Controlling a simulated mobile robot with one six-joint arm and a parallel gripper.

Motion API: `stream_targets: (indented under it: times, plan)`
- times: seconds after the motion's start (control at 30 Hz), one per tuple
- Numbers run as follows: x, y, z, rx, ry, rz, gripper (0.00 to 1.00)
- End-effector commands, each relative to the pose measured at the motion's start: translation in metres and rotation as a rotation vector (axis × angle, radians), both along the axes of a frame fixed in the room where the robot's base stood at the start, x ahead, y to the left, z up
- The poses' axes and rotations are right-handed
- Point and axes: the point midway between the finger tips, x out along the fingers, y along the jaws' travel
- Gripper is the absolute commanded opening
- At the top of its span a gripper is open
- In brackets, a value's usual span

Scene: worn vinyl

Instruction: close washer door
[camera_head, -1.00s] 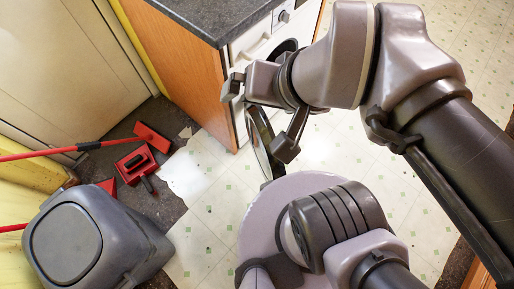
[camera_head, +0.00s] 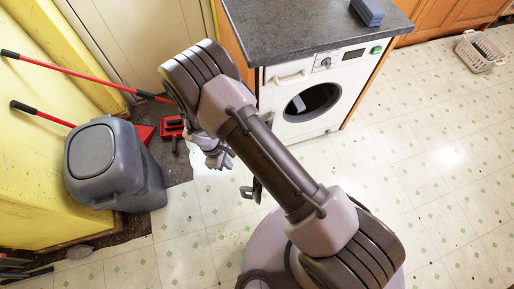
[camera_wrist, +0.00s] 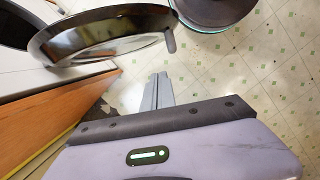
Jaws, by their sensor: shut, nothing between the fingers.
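The white washer (camera_head: 355,72) stands under the grey counter, with its round dark drum opening (camera_head: 312,102) uncovered. Its door stands open, swung out from the front. In the wrist view the door (camera_wrist: 105,35) is a dark, glossy round disc with a rim and a small tab at its right end. In the head view my arm hides most of it, and only a dark edge (camera_head: 257,188) shows. My gripper (camera_wrist: 158,90) is shut and empty, below the door in the wrist view and apart from it in the picture. It also shows in the head view (camera_head: 222,160), left of the washer.
A grey bin (camera_head: 115,165) stands at the left by the yellow wall, near red-handled tools (camera_head: 172,127). The orange wooden cabinet side (camera_wrist: 60,120) is close to my wrist. A white basket (camera_head: 480,50) is far right. The tiled floor before the washer is clear.

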Motion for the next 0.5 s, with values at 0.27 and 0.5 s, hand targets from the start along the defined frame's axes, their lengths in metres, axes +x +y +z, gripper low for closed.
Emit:
stream_targets:
  times: [0.27,0.5]
  plan:
    - [-0.014,-0.007,-0.048,-0.014,0.023,0.049,0.00]
    - [-0.017,-0.020,-0.100,-0.014,0.024,0.046,0.00]
